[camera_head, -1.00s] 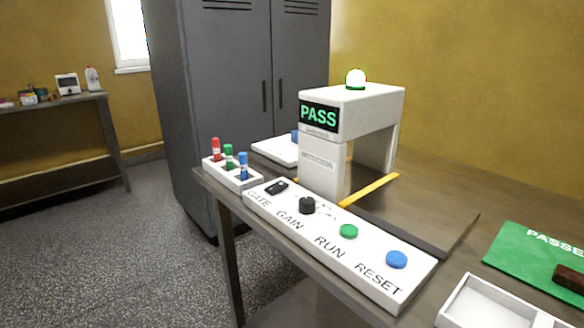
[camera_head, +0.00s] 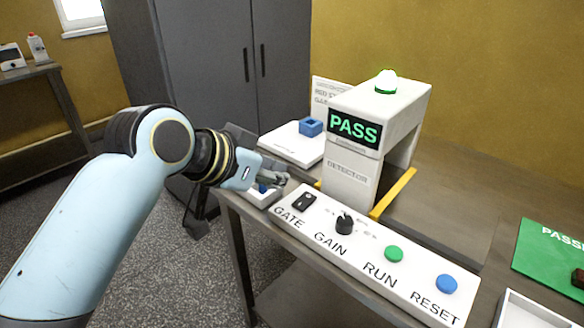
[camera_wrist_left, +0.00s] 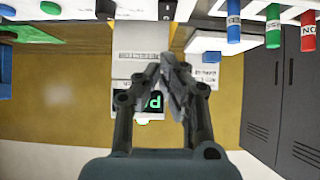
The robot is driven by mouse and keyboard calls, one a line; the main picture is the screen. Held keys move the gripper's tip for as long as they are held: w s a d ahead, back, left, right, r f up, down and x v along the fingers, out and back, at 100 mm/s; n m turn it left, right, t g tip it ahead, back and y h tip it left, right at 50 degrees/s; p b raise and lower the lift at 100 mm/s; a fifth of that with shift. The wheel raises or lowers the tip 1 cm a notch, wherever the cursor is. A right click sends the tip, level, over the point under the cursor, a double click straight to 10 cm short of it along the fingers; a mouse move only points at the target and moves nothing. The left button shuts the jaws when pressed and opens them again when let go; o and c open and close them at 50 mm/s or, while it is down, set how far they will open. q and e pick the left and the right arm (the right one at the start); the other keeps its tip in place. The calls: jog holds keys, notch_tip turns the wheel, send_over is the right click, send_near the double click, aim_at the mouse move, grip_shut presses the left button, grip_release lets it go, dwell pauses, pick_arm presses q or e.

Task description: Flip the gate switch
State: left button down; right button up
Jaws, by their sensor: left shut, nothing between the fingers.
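The gate switch (camera_head: 304,202) is a small black rocker at the left end of the white control panel (camera_head: 365,258), above the word GATE. A dark piece at the top edge of the left wrist view (camera_wrist_left: 166,9) looks like the same switch. My left gripper (camera_head: 280,180) is shut and empty, left of the switch and apart from it, over the small rack. Its fingers come together in the wrist view (camera_wrist_left: 168,65), in front of the detector. My right gripper is in neither view.
The detector (camera_head: 350,178) with its green PASS display stands behind the panel. The black gain knob (camera_head: 344,224), green run button (camera_head: 393,254) and blue reset button (camera_head: 446,284) follow to the right. Blue, green and red sticks (camera_wrist_left: 272,25) stand in the rack.

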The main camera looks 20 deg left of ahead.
pick_arm(q)
jog(key=r, duration=0.2)
send_over(308, 201)
jog(key=f, duration=0.6)
jog(key=shift+s+f+p, duration=0.1)
jog(key=shift+s+p, duration=0.15)
jog(key=shift+p, duration=0.05)
notch_tip(308, 201, down, 3)
jog(key=shift+w+r, duration=0.15)
jog(key=shift+r, duration=0.05)
jog(key=shift+f, duration=0.7)
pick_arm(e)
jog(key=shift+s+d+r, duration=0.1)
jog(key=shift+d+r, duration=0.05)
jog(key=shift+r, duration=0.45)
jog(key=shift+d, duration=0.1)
